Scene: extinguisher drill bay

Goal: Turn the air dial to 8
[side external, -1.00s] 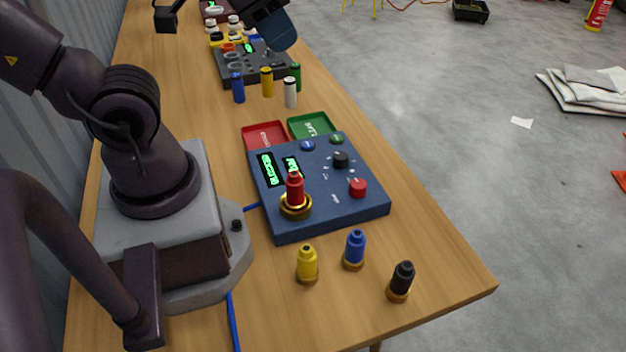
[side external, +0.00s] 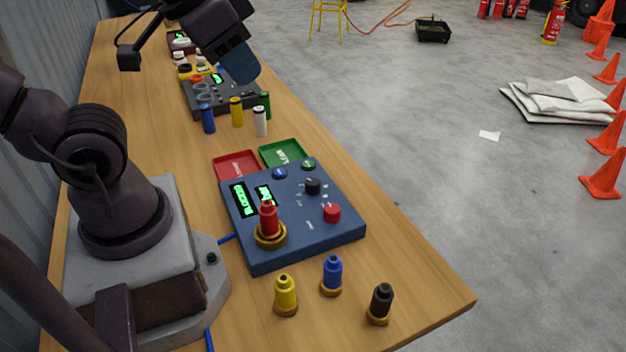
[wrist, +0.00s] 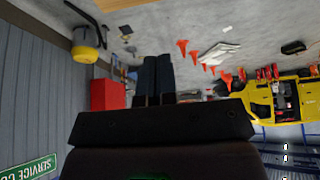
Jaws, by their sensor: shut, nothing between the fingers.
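A blue control box (side external: 335,237) lies on the wooden bench. It carries a black knob (side external: 313,186) with small white marks around it and a red knob (side external: 332,212). The labels are too small to read, so I cannot tell which knob is the air dial or its setting. Two green-lit displays (side external: 242,198) are on its left part. My gripper (side external: 240,64) is raised over the far part of the bench, well apart from the box. In the wrist view its two dark fingers (wrist: 157,76) are together and empty, pointing away from the bench.
A red-topped piece (side external: 268,217) stands in a brass ring on the box. Yellow (side external: 285,293), blue (side external: 332,275) and black (side external: 380,303) pieces stand in front. Red (side external: 237,165) and green (side external: 283,152) trays lie behind. Several small cylinders and a dark grey panel (side external: 222,100) are farther back.

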